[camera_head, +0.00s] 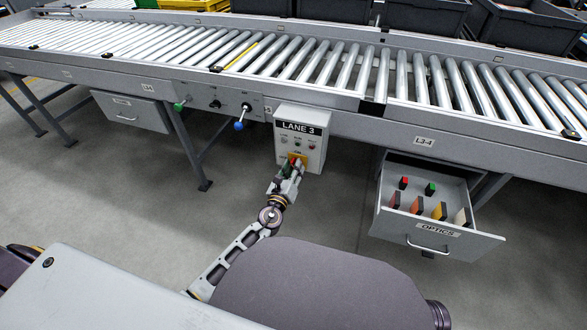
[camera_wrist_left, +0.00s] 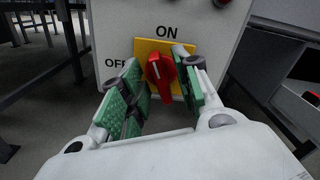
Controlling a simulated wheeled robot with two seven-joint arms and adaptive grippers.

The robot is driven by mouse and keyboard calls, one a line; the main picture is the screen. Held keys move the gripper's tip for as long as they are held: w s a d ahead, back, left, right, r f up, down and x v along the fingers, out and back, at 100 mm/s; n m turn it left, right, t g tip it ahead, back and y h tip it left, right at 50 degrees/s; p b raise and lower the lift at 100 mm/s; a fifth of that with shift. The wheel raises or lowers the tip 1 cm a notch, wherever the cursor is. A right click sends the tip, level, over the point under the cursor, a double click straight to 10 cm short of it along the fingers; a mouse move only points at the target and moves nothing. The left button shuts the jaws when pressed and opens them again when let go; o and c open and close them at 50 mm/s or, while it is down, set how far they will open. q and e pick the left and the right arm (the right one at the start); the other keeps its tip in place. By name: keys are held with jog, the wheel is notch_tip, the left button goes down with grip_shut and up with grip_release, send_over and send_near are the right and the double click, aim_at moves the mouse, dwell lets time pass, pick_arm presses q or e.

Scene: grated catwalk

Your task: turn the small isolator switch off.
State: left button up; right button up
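The small isolator switch is a red rotary knob (camera_wrist_left: 160,76) on a yellow plate (camera_wrist_left: 147,47), low on the front of the grey LANE 3 box (camera_head: 314,150). In the left wrist view its handle stands nearly upright toward the word ON; OFF is printed to the left. My left gripper (camera_head: 291,170) is at the knob in the head view. In the left wrist view its green-padded fingers (camera_wrist_left: 160,88) are spread on both sides of the knob, the right one nearer. A gap shows on the left; contact on the right is unclear. My right gripper is not in view.
A roller conveyor (camera_head: 290,62) runs above the box. An open drawer marked OPTICS (camera_head: 440,240) juts out at right with coloured blocks inside. A closed drawer (camera_head: 132,112) and a blue-knobbed lever (camera_head: 240,125) are at left. The floor below is clear.

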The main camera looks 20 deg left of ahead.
pick_arm(q)
jog(key=shift+w, duration=0.3)
grip_shut()
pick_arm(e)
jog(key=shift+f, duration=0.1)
